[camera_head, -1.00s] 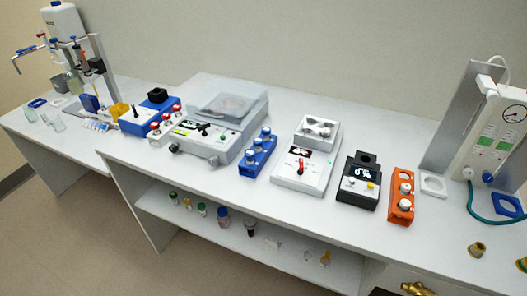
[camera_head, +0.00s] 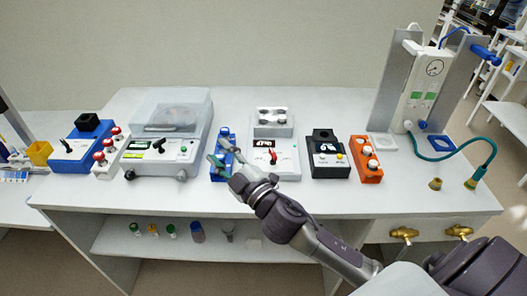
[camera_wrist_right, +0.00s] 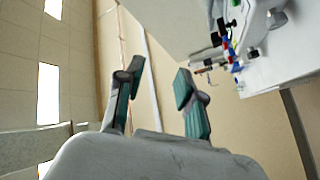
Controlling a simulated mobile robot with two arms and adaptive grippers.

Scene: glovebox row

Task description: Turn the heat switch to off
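A white instrument (camera_head: 286,160) on the bench has a red-handled switch (camera_head: 272,156) under a small dark display. I cannot read any label there, so I cannot tell its setting or whether it is the heat switch. My right gripper (camera_head: 221,152) is to the left of this instrument, over a blue rack (camera_head: 217,176), partly covering it. In the right wrist view my right gripper (camera_wrist_right: 158,85) shows its two fingers apart with nothing between them. My left gripper is not in view.
A large lidded instrument (camera_head: 170,130) stands left of the rack. A black device (camera_head: 327,168) and an orange rack (camera_head: 372,172) stand to the right. A teal hose (camera_head: 440,160) and brass fittings lie farther right. The bench front is mostly clear.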

